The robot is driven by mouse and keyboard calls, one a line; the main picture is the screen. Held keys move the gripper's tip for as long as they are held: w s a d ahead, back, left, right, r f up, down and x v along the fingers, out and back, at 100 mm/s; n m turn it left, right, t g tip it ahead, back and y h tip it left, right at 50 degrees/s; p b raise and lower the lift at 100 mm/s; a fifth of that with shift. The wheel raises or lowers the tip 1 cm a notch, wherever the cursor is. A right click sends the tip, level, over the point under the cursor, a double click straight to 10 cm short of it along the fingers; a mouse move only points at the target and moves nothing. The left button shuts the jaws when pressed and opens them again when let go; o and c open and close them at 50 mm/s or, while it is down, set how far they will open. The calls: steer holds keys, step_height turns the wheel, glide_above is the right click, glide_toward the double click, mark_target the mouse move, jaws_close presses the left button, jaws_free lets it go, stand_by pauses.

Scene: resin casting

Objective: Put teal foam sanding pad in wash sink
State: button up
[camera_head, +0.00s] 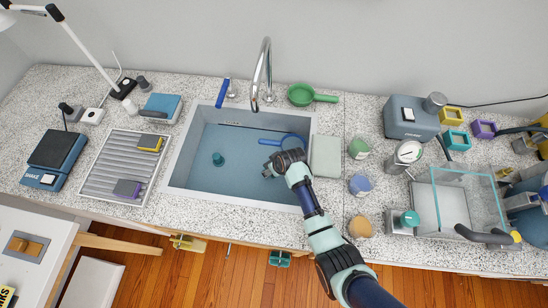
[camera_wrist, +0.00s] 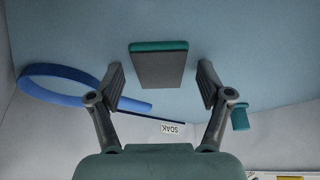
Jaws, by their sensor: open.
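The teal foam sanding pad (camera_wrist: 158,65), a grey block with a teal edge, shows in the wrist view between and beyond my open fingers. Neither finger appears to touch it. It seems to lie on the blue floor of the wash sink (camera_head: 240,178); in the head view my gripper and arm hide it. My gripper (camera_head: 272,170) is over the right part of the sink, pointing down into it. In the wrist view my gripper (camera_wrist: 162,82) is open and empty, with a finger on either side of the pad.
A blue looped tool (camera_head: 290,138) lies in the sink behind my gripper. A small teal object (camera_head: 218,159) sits in its left half. The faucet (camera_head: 262,75) rises behind. A rack (camera_head: 105,165) with yellow and purple pads is left; several coloured jars stand right.

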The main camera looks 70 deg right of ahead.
steer(key=p+v, duration=0.7)
steer(key=shift+w+r+p, duration=0.1)
steer(key=shift+w+p, duration=0.1)
steer(key=shift+p, duration=0.1)
steer(key=shift+s+a+r+p, duration=0.1)
steer(key=shift+s+p, duration=0.1)
steer(key=shift+p, duration=0.1)
